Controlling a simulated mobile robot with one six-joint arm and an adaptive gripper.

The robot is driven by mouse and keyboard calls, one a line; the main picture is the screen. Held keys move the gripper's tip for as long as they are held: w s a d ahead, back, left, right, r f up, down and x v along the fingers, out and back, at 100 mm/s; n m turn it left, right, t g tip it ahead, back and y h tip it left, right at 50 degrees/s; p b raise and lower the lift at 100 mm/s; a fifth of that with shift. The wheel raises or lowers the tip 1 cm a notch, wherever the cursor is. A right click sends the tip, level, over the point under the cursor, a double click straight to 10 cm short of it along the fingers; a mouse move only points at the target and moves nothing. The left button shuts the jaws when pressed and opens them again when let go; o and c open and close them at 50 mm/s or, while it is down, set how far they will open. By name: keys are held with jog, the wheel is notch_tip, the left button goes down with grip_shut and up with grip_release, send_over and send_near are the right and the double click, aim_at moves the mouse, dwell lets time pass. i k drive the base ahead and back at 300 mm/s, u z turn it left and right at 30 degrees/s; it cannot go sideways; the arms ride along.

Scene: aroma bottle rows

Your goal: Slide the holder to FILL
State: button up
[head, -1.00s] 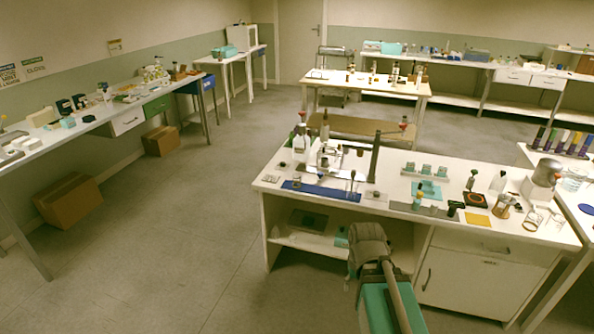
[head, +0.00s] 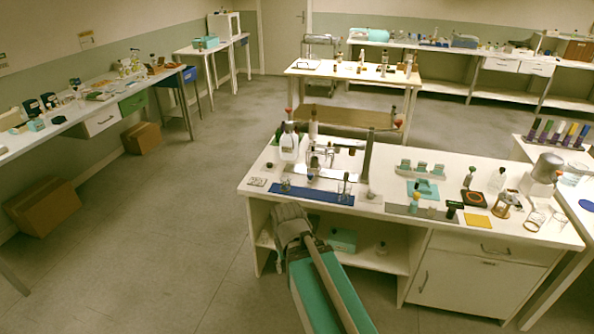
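The near white bench (head: 265,183) carries a small metal and white rig (head: 320,165) with a dark upright post (head: 367,155). A blue strip (head: 310,193) lies along the bench's front edge before it, with small glassware (head: 345,187) at its right end. I cannot tell which part is the holder, and no FILL marking is legible at this size. My arm, grey and teal, rises from the bottom edge and ends in view below the bench's front left part.
To the right on the bench are a grey strip (head: 420,212), a yellow square (head: 477,221), a teal tray (head: 422,188) and a glass beaker (head: 534,219). A white bottle (head: 289,146) stands behind the blue strip. Open floor (head: 180,260) lies left of the bench.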

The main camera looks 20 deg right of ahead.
aim_at(313, 172)
jog(key=z, duration=0.25)
jog(key=i, duration=1.05)
jog(key=z, duration=0.8)
